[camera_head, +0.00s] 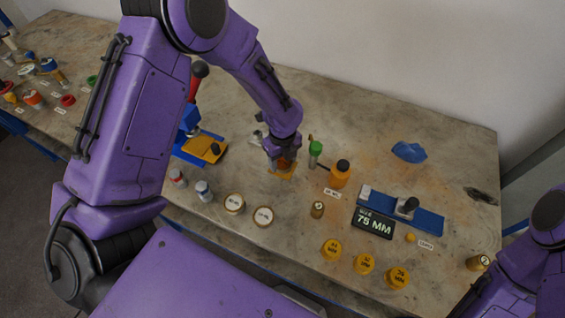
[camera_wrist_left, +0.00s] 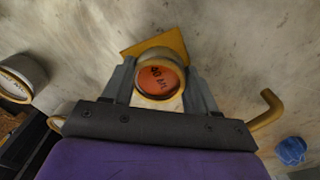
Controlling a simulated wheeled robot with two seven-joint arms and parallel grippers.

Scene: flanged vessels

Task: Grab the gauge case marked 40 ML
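A round case with an orange face and a pale yellow rim (camera_wrist_left: 160,78) sits between the fingers of my left gripper (camera_wrist_left: 162,85) in the left wrist view. Its dark lettering is upside down; it ends in "ML", and the number is hard to read. The fingers lie close along both sides of it; whether they press on it I cannot tell. In the head view my left gripper (camera_head: 283,160) points down over a yellow plate (camera_head: 285,174), and the case is mostly hidden. The yellow plate shows behind the case in the wrist view (camera_wrist_left: 160,44). My right gripper is out of view.
A blue stand (camera_head: 428,221), a "75 MM" display (camera_head: 373,223) and yellow cases (camera_head: 364,264) are farther right.

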